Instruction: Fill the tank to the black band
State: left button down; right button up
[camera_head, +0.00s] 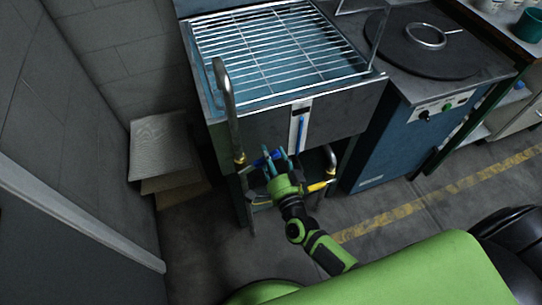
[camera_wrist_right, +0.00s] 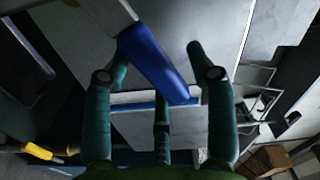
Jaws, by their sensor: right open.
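The tank (camera_head: 345,112) is a metal basin under a wire rack, with bluish water showing through the rack. On its front is a pale gauge strip (camera_head: 295,126) with a blue column (camera_head: 300,134); the black band (camera_head: 302,110) lies near its top, above the blue. A curved metal spout (camera_head: 223,88) stands at the tank's left. My right gripper (camera_head: 276,157) is open at a blue valve handle (camera_head: 259,160) below the tank. In the right wrist view, the blue handle (camera_wrist_right: 155,65) lies between the spread fingers (camera_wrist_right: 156,62); contact cannot be told. My left gripper is not in view.
A yellow handle (camera_head: 319,186) sits right of my gripper, by a bent pipe (camera_head: 329,160). A blue cabinet with a round dark plate (camera_head: 440,55) stands to the right. Stacked boards (camera_head: 160,145) lean at the left wall. The floor at the right is clear.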

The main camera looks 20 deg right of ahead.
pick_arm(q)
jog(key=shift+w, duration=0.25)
